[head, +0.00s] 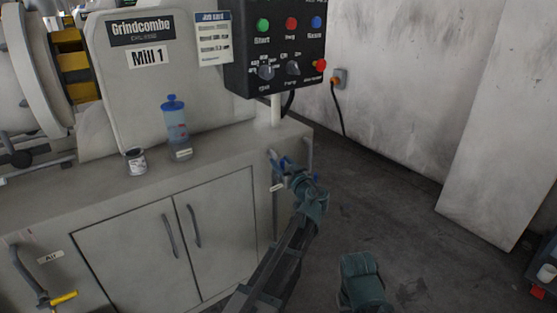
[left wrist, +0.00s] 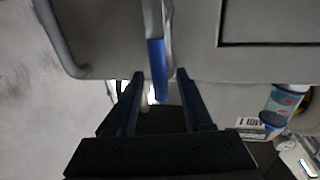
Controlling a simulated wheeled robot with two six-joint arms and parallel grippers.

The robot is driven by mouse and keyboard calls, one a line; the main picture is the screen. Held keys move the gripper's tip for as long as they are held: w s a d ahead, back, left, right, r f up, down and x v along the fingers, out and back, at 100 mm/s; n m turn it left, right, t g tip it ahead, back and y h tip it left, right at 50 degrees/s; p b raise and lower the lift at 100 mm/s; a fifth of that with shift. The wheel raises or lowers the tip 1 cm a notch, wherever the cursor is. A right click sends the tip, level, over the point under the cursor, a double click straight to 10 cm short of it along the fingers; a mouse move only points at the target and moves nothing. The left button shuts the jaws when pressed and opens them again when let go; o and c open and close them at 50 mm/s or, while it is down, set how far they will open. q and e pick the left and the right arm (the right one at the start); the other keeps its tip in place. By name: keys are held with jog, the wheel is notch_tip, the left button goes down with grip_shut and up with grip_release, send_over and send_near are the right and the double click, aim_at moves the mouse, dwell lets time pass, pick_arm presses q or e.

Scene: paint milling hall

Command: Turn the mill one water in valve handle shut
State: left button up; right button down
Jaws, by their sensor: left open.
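The water valve's blue handle (left wrist: 157,68) shows in the left wrist view, between the two fingers of my left gripper (left wrist: 159,78). The fingers stand apart on either side of it, with gaps visible. In the head view my left gripper (head: 287,170) is at the right end of the Mill 1 bench, and a bit of the blue handle (head: 284,162) shows beside it. My gripper hides most of the valve body and pipe there. A small label (head: 277,187) sits beside the pipe.
The Mill 1 bench (head: 225,205) has two doors with handles. A blue bottle (head: 174,125) and a small can (head: 136,161) stand on top. The control panel (head: 280,45) is above. A yellow air valve handle (head: 63,298) is at lower left.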

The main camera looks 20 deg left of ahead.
pick_arm(q)
jog(key=shift+x, duration=1.25)
grip_shut()
dwell(0.6)
